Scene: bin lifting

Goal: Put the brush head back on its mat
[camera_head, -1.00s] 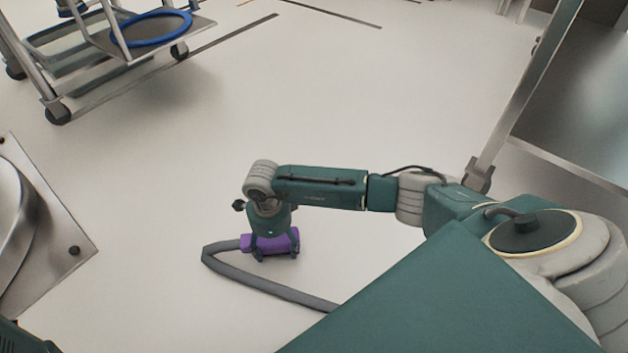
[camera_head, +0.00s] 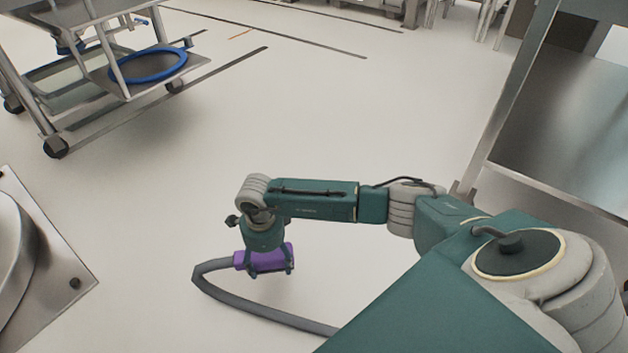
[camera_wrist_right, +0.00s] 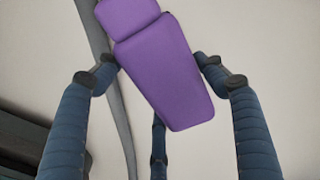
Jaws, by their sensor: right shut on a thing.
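The purple brush head (camera_head: 262,259) is a block with a grey hose (camera_head: 232,311) running from its left end and curving toward the bottom of the head view. My right gripper (camera_head: 263,266) reaches down over the brush head and is shut on it. In the right wrist view the purple brush head (camera_wrist_right: 168,68) lies between the dark-tipped fingers, with the hose behind it. A faint shadow shows below it, and I cannot tell its exact height above the floor. I see no mat in either view. My left gripper is out of view.
A metal cart (camera_head: 100,100) with a blue ring (camera_head: 149,66) on its shelf stands at the upper left. A steel plate with a round drum (camera_head: 40,270) is at the left edge. A metal frame (camera_head: 515,90) stands at the right. The pale floor between is clear.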

